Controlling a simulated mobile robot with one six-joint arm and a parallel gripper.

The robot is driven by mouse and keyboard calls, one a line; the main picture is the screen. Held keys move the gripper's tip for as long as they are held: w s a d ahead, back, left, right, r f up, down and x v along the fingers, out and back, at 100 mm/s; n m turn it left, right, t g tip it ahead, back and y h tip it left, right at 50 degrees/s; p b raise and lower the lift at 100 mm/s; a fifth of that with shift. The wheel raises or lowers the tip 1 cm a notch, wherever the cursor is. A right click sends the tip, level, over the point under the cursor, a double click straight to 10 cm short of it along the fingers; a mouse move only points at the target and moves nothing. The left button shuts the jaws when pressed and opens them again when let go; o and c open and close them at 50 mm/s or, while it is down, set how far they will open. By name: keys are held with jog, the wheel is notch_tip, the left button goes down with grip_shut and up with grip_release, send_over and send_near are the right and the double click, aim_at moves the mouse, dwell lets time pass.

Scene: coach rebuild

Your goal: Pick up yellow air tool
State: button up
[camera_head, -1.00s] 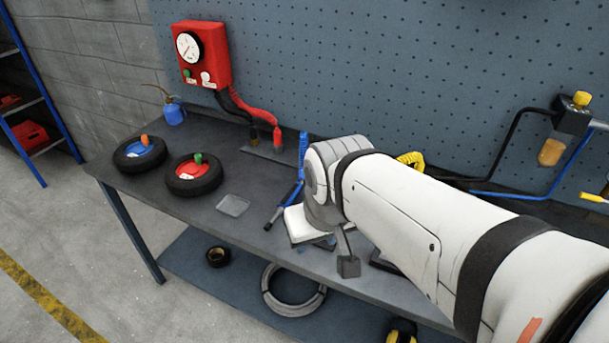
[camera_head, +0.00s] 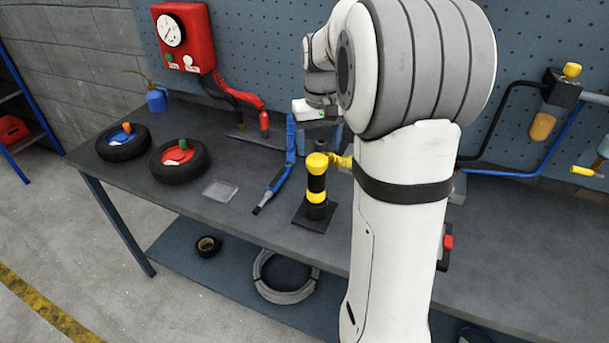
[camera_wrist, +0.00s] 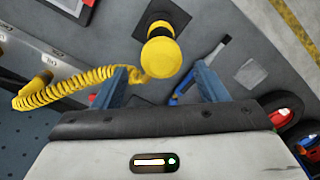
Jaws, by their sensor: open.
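The yellow air tool (camera_head: 317,183) is a yellow and black cylinder. It stands upright on a dark square base on the bench, just left of my arm in the head view. In the wrist view the yellow air tool (camera_wrist: 161,55) appears end-on, ahead of and between the fingertips. A coiled yellow hose (camera_wrist: 70,85) runs beside it to the left there. My gripper (camera_wrist: 163,72) is open with its two blue fingers apart and nothing held. In the head view it is behind the tool and partly hidden by my arm.
A blue tool (camera_head: 275,187) lies left of the air tool, near a clear tray (camera_head: 220,190). Two wheels, one with a blue disc (camera_head: 122,142) and one with a red disc (camera_head: 179,160), sit farther left. The pegboard (camera_head: 265,50) rises behind the bench.

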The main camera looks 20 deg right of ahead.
aim_at(317, 167)
notch_tip(317, 167, down, 8)
jog(key=shift+w+r+p, duration=0.1)
jog(key=shift+w+p, duration=0.05)
jog(key=shift+p, duration=0.6)
jog(key=c, duration=1.2)
